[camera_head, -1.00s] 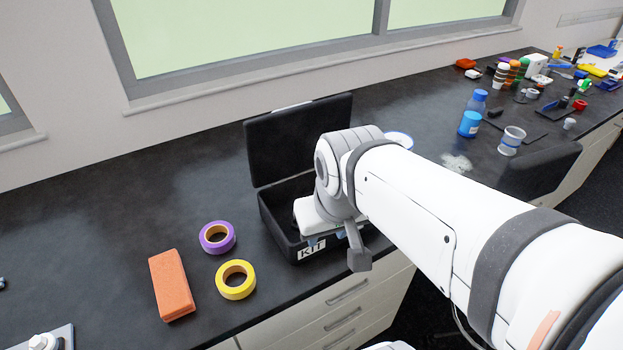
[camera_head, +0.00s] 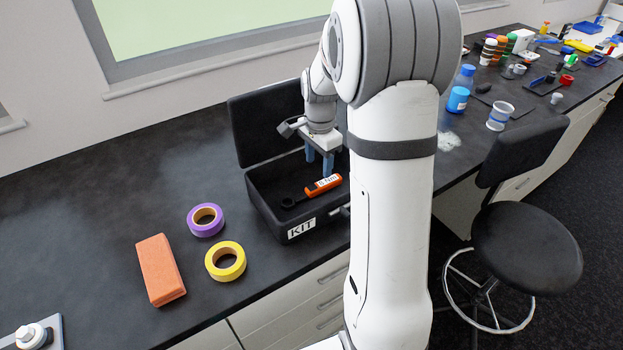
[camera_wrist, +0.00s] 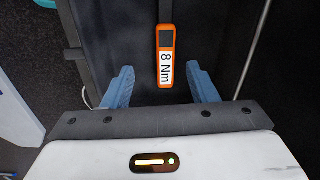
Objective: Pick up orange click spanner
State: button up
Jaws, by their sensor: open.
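The orange click spanner (camera_head: 324,186) lies inside the open black kit box (camera_head: 264,207), its dark ring end toward the left. In the wrist view its orange handle (camera_wrist: 166,56) shows a white label reading "8 Nm". My gripper (camera_head: 320,164) is above the box, pointing down, just behind the spanner's handle in the head view. In the wrist view my gripper's blue fingers (camera_wrist: 157,88) are apart, with the handle's end lying ahead of and between them. Nothing is held. My arm hides the box's right side in the head view.
The box's raised lid (camera_head: 262,128) stands behind it. Purple tape (camera_head: 205,220), yellow tape (camera_head: 225,261) and an orange block (camera_head: 160,270) lie to the left. A blue bottle (camera_head: 458,98) and a stool (camera_head: 525,245) are to the right. The back-left bench is clear.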

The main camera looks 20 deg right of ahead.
aim_at(321, 184)
jog(key=shift+w+d+f+m, duration=0.2)
jog(key=shift+w+d+f, duration=0.05)
jog(key=shift+f, duration=0.2)
jog(key=shift+w+d+f+m, duration=0.2)
jog(key=shift+f, duration=0.25)
jog(key=f+p, duration=0.1)
jog(key=f, duration=0.2)
jog(key=f+p, duration=0.1)
jog(key=f, duration=0.3)
jog(key=shift+w+d+f, duration=0.2)
jog(key=shift+c, duration=0.4)
grip_shut()
